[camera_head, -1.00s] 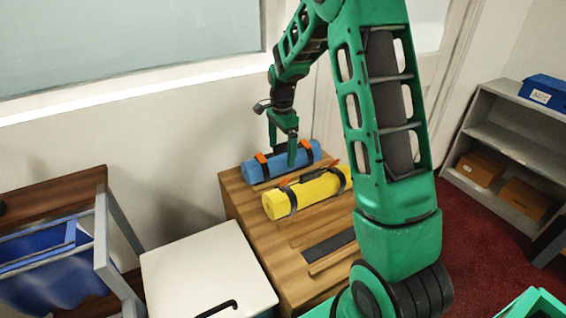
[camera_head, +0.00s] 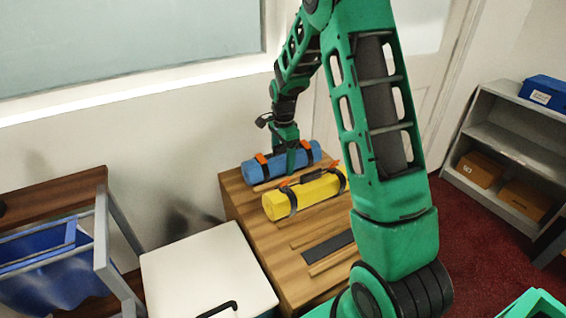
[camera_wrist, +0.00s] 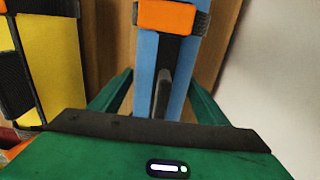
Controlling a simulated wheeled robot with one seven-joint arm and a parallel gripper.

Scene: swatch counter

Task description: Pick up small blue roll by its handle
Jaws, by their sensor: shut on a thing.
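The blue roll (camera_head: 256,169) lies on the wooden counter (camera_head: 262,222), at its back edge near the wall. It has dark straps with orange buckles. My gripper (camera_head: 291,164) reaches down onto the middle of the blue roll and is shut on its handle. In the wrist view, the blue roll (camera_wrist: 147,62) runs between my two green fingers (camera_wrist: 158,95), with an orange buckle (camera_wrist: 168,17) above. The dark handle shows between the fingers, partly hidden by my gripper's body. The roll appears to rest on the counter.
A yellow roll (camera_head: 312,196) with dark straps lies close in front of the blue one; it also shows at left in the wrist view (camera_wrist: 52,62). A white-topped cabinet (camera_head: 200,268) stands to the left. A grey shelf (camera_head: 505,140) stands at right. The wall is close behind.

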